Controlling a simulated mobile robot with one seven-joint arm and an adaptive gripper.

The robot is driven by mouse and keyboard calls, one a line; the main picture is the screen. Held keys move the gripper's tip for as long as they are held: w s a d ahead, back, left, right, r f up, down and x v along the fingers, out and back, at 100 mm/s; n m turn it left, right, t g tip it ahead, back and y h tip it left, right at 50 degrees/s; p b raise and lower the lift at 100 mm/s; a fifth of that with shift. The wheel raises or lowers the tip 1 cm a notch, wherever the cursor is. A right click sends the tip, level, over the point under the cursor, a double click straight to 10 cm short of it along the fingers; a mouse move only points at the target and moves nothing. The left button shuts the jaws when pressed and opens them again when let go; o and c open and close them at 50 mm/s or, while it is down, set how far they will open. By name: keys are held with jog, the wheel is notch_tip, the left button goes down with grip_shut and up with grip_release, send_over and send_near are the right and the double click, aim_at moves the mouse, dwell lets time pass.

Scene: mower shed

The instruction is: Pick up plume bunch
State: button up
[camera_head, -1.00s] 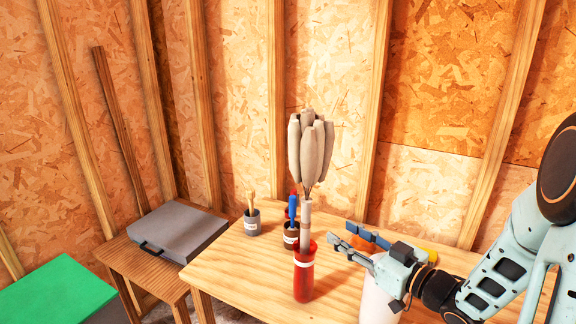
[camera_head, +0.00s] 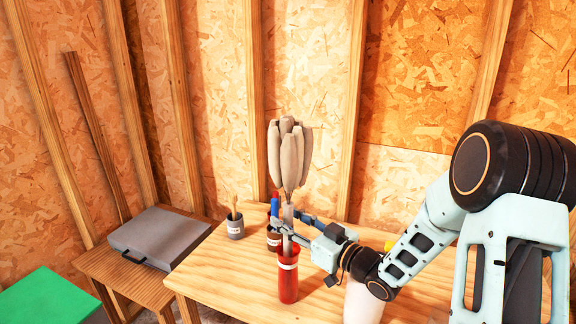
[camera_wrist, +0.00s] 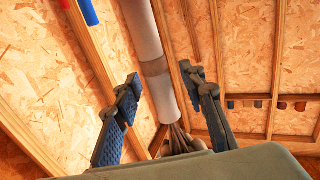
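The plume bunch (camera_head: 289,155) is a cluster of grey-beige plumes on a pale stem, standing upright in a red vase (camera_head: 288,280) with a white band. The vase stands on the wooden table. My gripper (camera_head: 284,223) is at the stem, just above the vase's rim and below the plumes. In the wrist view my gripper (camera_wrist: 168,100) has its two fingers spread, with the pale stem of the plume bunch (camera_wrist: 151,60) passing between them. Gaps show on both sides of the stem. The stem's lower end is hidden in the vase.
A white cylinder (camera_head: 362,302) stands under my arm. A lower bench at left holds a grey case (camera_head: 165,235). A green-topped box (camera_head: 45,292) is at front left.

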jog(key=shift+w+a, duration=0.1)
jog(key=shift+a, duration=0.05)
grip_shut()
jog(key=shift+r, duration=0.1)
dwell(0.3)
